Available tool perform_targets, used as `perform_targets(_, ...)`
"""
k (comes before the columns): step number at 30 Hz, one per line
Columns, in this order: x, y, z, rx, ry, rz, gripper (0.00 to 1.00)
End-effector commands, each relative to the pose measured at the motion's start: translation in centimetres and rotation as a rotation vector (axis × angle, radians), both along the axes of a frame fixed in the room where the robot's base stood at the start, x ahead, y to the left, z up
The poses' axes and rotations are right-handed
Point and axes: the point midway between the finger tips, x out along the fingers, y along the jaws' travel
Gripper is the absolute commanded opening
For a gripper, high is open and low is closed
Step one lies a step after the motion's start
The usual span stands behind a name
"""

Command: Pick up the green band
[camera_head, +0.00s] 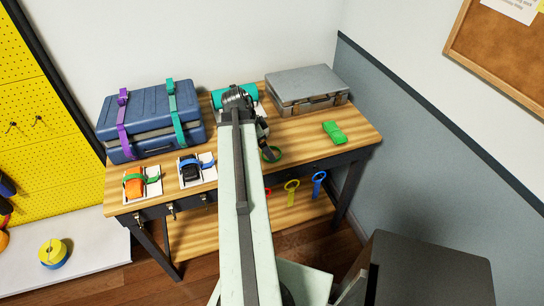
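A bright green folded band (334,132) lies flat on the right part of the wooden table.
A blue case (150,112) with purple and teal straps stands at the left of the wooden table (350,115). A grey case (305,88) stands at the back right. Orange and blue strap items (134,186) lie at the front left. Yellow (292,187) and blue (319,180) loops show below the front edge.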

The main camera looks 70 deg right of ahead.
Motion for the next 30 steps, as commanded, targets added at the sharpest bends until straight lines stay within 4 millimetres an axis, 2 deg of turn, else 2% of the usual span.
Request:
perform_targets(1, -0.2, -0.3, -1.8, 0.0, 0.0, -0.001, 0.97)
perform_targets(4, -0.7, -0.7, -3.3, 0.0, 0.0, -0.001, 0.97)
perform_targets(12, -1.0, -0.9, -3.2, 0.001, 0.001, 0.0, 0.97)
perform_targets(19, -1.0, -0.9, -3.2, 0.0, 0.0, 0.0, 0.33)
perform_targets(30, -1.0, -0.9, -3.0, 0.0, 0.0, 0.0, 0.33)
